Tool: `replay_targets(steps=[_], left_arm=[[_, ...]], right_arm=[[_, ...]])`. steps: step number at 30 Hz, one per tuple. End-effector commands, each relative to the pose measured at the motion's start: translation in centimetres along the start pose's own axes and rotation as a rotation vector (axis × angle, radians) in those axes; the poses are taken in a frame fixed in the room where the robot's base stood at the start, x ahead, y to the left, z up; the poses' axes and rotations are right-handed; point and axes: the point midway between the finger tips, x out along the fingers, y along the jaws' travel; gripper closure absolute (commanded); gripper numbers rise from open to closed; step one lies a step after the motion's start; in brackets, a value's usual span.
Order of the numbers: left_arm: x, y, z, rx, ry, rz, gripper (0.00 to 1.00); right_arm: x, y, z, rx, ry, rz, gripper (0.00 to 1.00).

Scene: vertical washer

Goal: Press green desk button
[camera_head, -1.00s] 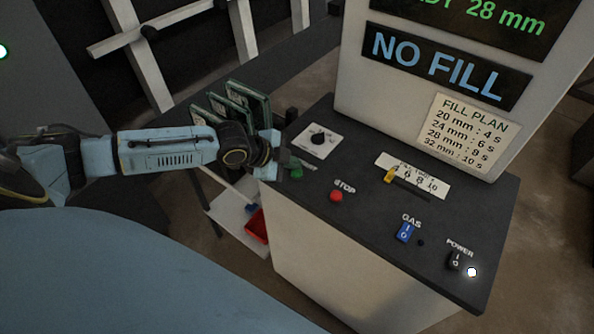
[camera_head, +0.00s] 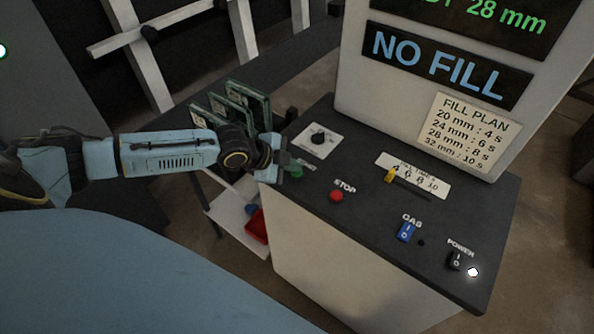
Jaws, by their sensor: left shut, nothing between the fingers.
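The green button (camera_head: 297,172) is on the left part of the dark desk top (camera_head: 365,225), partly hidden by my left gripper. My left gripper (camera_head: 290,170) is shut and empty, with its fingertips right at the button's left side. I cannot tell whether they touch it. The label beside the green button is partly covered. My right gripper is not in view.
A red STOP button (camera_head: 337,196) is right of the green one. A dial (camera_head: 318,138), a yellow slider (camera_head: 390,175), a blue GAS switch (camera_head: 406,232) and a black POWER switch (camera_head: 455,260) are also on the desk. A "NO FILL" sign (camera_head: 445,63) stands behind.

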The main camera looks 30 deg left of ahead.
Motion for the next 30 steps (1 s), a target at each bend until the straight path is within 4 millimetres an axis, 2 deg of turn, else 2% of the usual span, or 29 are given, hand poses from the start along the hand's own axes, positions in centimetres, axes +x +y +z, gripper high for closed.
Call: replay_targets(steps=[20, 30], left_arm=[[0.4, 0.3, 0.3, 0.0, -0.002, 0.002, 1.0], [-0.7, -0.5, -0.4, 0.0, -0.002, 0.002, 1.0]], right_arm=[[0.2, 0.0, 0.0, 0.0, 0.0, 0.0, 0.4], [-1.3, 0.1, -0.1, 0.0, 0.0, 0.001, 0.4]])
